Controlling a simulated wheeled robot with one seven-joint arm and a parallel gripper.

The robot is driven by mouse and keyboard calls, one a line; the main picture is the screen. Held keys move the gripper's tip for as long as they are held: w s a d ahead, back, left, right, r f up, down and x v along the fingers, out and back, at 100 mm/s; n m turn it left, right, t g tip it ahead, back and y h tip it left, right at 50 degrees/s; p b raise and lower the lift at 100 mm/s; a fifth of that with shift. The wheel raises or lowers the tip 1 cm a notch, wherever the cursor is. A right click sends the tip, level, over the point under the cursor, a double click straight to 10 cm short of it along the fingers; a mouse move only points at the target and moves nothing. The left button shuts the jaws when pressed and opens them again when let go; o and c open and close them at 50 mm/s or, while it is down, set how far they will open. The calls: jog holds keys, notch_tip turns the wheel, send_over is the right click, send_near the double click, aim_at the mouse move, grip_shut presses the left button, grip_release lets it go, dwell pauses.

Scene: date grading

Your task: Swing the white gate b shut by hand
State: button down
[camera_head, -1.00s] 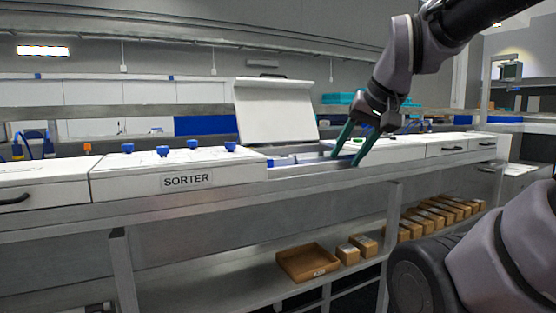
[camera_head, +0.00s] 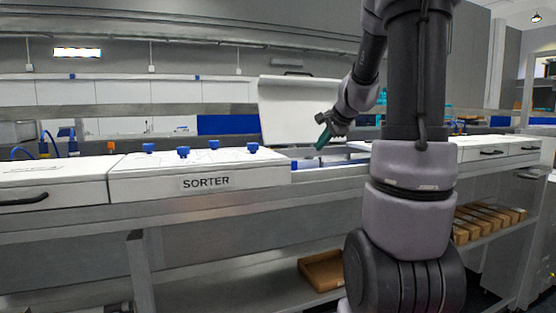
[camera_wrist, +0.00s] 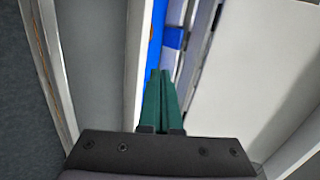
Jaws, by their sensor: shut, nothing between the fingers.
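A white upright panel (camera_head: 300,110) with a dark handle on its top edge stands raised at the back of the line, right of the sorter. It looks like the open gate, but I read no "b" on it. My gripper (camera_head: 322,141), with green fingers, is in front of the panel's lower right part, above the gap in the line. Its fingers are together and empty, as the wrist view (camera_wrist: 161,72) also shows. I cannot tell whether they touch the panel. My arm hides part of the line to the right.
The white sorter cover (camera_head: 240,165) with several blue knobs is left of the gap. White covers with dark handles (camera_head: 490,152) continue at right. Below, a shelf holds a brown tray (camera_head: 322,270) and several brown boxes (camera_head: 490,220). A blue strip (camera_wrist: 156,35) lies beyond my fingertips.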

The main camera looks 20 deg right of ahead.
jog(key=w, duration=0.1)
send_near(298, 164)
notch_tip(298, 164, down, 4)
jog(key=shift+w+a+f, duration=0.1)
jog(key=shift+w+f, duration=0.05)
jog(key=shift+w, duration=0.05)
jog(key=shift+w+a, duration=0.15)
jog(key=shift+w, duration=1.8)
jog(key=shift+w+a+r, duration=0.2)
jog(key=shift+w+a, duration=0.05)
jog(key=shift+w, duration=0.5)
